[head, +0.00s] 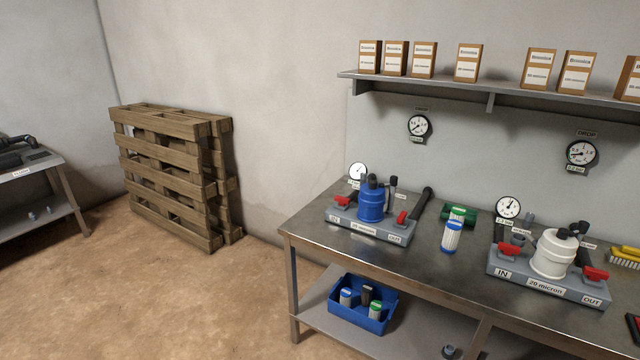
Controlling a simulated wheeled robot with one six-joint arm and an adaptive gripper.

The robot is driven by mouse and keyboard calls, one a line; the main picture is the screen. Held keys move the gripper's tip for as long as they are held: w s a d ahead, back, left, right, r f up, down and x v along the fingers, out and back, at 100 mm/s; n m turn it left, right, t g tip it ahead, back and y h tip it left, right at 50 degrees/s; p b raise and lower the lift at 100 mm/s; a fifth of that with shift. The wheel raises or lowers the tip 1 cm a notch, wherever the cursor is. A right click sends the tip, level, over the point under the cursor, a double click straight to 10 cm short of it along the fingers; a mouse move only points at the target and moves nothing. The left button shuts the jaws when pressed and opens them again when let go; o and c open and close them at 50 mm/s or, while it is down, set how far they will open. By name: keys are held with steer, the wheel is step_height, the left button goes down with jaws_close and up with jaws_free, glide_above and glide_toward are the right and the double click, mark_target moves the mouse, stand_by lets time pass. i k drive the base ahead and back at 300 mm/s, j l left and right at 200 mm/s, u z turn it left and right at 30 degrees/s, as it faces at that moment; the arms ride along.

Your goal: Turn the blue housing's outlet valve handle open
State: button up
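The blue housing (370,206) stands upright on a grey base block (372,230) near the left end of the metal workbench. The block's front has a label at its left, a micron label in the middle and an OUT label (394,239) at its right. The red outlet valve handle (402,218) is at the right of the housing, above the OUT label, beside a black pipe (423,204). It is too small to tell whether it lies along or across the pipe. My gripper is out of view.
A white housing (553,254) with red handles is on a second base at right. A blue bin (357,305) is on the lower shelf. Pallets (175,175) lean at left; the floor before them is clear.

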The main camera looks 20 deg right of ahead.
mark_target(401, 219)
steer(key=j+z, duration=0.1)
steer(key=z, duration=0.35)
steer(key=i+j+z, duration=0.1)
steer(key=z, duration=0.3)
steer(key=i+j+z, duration=0.1)
steer(key=j+z, duration=0.35)
steer(key=j, duration=0.6)
steer(key=k+j+z, duration=0.1)
steer(key=j+z, duration=0.3)
steer(key=j, duration=1.2)
steer(key=k+j, duration=0.1)
steer(key=j, duration=0.5)
